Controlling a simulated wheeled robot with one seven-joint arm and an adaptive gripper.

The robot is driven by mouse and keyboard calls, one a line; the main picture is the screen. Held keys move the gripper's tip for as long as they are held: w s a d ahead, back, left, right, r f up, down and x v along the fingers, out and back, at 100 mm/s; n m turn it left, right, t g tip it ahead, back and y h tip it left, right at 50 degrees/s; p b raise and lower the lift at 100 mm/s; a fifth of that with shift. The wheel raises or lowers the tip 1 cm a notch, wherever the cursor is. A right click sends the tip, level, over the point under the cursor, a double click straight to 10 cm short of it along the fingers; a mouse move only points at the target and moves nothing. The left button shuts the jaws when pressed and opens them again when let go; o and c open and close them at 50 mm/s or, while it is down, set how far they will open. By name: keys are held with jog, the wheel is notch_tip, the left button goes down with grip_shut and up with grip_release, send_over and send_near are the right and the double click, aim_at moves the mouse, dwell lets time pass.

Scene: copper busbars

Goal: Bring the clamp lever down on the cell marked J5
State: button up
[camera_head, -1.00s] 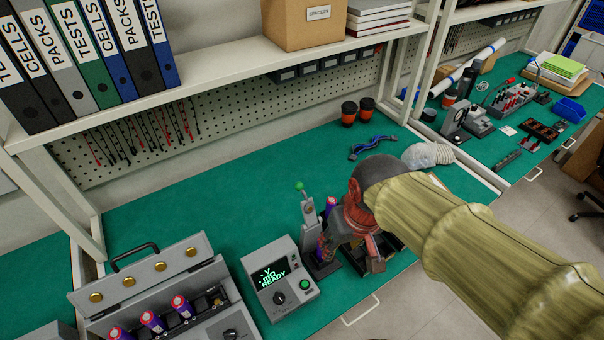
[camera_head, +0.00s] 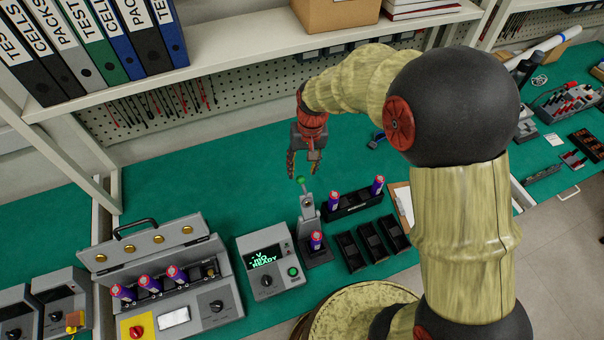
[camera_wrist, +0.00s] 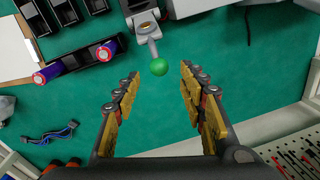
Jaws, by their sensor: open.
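The clamp stand (camera_head: 318,250) is grey, and its raised lever (camera_head: 307,208) ends in a green knob (camera_head: 300,180). A purple cell with a red top (camera_head: 316,240) stands in the clamp below the lever; its marking is too small to read. My gripper (camera_head: 304,174) is open and empty, pointing down just above and behind the green knob. In the wrist view the green knob (camera_wrist: 159,67) shows between the two fingertips, with a gap on both sides; whether it is at fingertip depth I cannot tell.
A black rack (camera_head: 355,208) with two purple cells stands right of the clamp, with several black bins (camera_head: 350,250) before it. A tester box (camera_head: 160,280) holds three cells. The mat behind the clamp is mostly clear; a shelf overhangs it.

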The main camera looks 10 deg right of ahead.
aim_at(301, 177)
jog(key=shift+a+f, duration=0.2)
jog(key=shift+f, duration=2.45)
jog(key=c, duration=0.3)
jog(key=c, duration=0.7)
grip_shut()
